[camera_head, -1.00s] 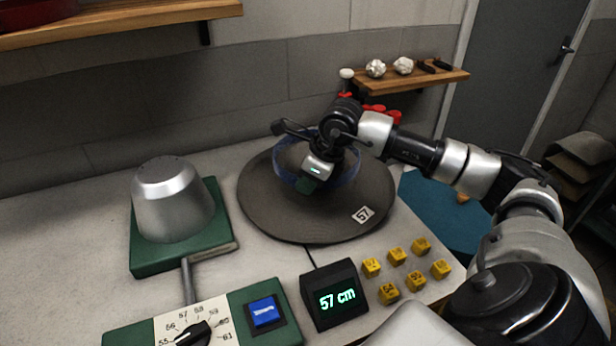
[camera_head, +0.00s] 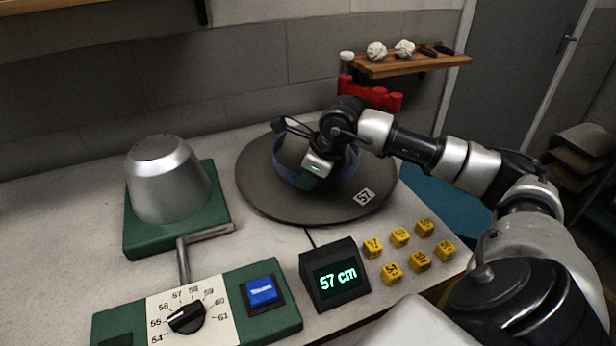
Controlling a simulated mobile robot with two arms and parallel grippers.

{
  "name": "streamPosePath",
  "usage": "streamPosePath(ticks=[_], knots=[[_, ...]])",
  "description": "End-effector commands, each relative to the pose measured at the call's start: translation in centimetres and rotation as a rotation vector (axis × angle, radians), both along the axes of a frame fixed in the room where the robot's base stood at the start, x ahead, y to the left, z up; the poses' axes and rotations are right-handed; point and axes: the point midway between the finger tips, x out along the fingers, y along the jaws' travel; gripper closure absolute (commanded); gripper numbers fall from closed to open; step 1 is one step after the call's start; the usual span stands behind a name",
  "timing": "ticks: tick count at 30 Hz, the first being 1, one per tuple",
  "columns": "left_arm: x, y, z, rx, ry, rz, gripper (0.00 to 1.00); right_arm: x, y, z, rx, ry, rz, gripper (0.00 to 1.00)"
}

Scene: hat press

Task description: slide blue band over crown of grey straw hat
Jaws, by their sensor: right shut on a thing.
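The grey straw hat (camera_head: 285,205) lies on the table, its wide brim flat and a white 57 tag (camera_head: 363,197) on the front right of the brim. The blue band (camera_head: 287,172) is a ring around the hat's crown, low near the brim; whether it touches the brim all round cannot be told. My right gripper (camera_head: 312,178) is shut on the band at its near side, over the crown. The gripper and wrist hide much of the crown and the band's right part. My left gripper is not in view.
A metal hat block (camera_head: 165,180) on a green base stands at left. A wooden shelf (camera_head: 410,63) hangs at back right.

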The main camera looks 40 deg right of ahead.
Motion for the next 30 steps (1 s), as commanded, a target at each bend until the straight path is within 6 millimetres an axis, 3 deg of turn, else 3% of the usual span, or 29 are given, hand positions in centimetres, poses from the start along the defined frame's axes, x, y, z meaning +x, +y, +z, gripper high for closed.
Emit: streamPosePath(ticks=[1, 24, 25, 30], knots=[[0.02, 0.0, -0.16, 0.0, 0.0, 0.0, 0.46, -0.38, 0.18, -1.23, 0.005, 0.03, 0.001, 1.0], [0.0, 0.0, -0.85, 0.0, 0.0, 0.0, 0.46, -0.34, 0.14, -2.01, 0.006, 0.032, -0.002, 1.0], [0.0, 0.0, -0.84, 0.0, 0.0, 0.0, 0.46, -0.34, 0.13, -2.0, 0.005, 0.032, -0.002, 0.8], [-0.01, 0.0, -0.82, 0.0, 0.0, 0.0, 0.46, -0.34, 0.06, -1.97, 0.004, 0.031, -0.003, 0.54]])
